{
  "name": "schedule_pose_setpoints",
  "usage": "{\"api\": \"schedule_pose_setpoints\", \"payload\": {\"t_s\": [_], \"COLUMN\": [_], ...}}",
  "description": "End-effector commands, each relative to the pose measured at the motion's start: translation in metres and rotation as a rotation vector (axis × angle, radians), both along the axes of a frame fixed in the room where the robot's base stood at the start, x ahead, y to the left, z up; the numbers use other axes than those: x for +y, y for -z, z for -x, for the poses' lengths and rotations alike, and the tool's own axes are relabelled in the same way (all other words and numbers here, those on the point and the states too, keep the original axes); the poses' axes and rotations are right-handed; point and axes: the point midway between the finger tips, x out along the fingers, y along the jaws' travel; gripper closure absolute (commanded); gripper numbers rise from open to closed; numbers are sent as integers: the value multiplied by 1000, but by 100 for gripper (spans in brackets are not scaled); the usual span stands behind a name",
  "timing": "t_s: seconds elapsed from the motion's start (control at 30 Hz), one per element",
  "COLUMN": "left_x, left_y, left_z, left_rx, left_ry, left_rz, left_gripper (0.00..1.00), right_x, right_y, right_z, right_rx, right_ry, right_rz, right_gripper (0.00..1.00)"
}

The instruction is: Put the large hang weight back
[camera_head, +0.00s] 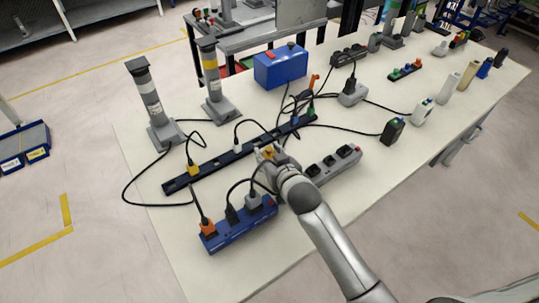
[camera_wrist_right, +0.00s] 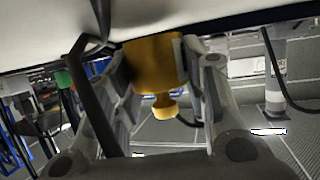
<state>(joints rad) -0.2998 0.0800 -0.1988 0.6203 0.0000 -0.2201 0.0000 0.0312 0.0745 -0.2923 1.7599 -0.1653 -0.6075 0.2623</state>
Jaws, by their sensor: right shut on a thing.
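My right gripper (camera_head: 266,153) is over the middle of the table, above and between the power strips. It is shut on a yellow, brass-like weight (camera_wrist_right: 152,68), a short cylinder with a narrow neck and a small knob. The weight sits between the two fingers in the right wrist view, where my right gripper (camera_wrist_right: 155,85) shows close up. In the head view only a small yellow patch of it shows at the fingertips. I cannot tell whether it touches the table. My left gripper is not in view.
A long dark power strip (camera_head: 235,155), a blue strip (camera_head: 238,227) and a grey strip (camera_head: 335,163) lie around the gripper, with black cables. Two grey posts (camera_head: 148,95) and a blue box (camera_head: 281,67) stand behind. The table's (camera_head: 240,278) front left is clear.

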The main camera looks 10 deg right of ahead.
Motion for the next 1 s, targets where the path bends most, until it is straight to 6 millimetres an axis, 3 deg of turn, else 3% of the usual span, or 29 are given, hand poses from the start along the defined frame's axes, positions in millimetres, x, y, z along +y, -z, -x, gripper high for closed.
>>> {"api": "schedule_pose_setpoints", "payload": {"t_s": [0.57,0.6,0.77,1.0], "left_x": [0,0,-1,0], "left_y": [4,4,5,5], "left_z": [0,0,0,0], "left_rx": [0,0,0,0], "left_ry": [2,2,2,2], "left_rz": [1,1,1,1], "left_gripper": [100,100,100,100], "right_x": [0,0,0,0], "right_y": [13,16,19,20], "right_z": [0,1,3,3], "right_rx": [2,9,14,16], "right_ry": [0,0,0,-1], "right_rz": [0,1,2,2], "right_gripper": [100,58,38,38]}}
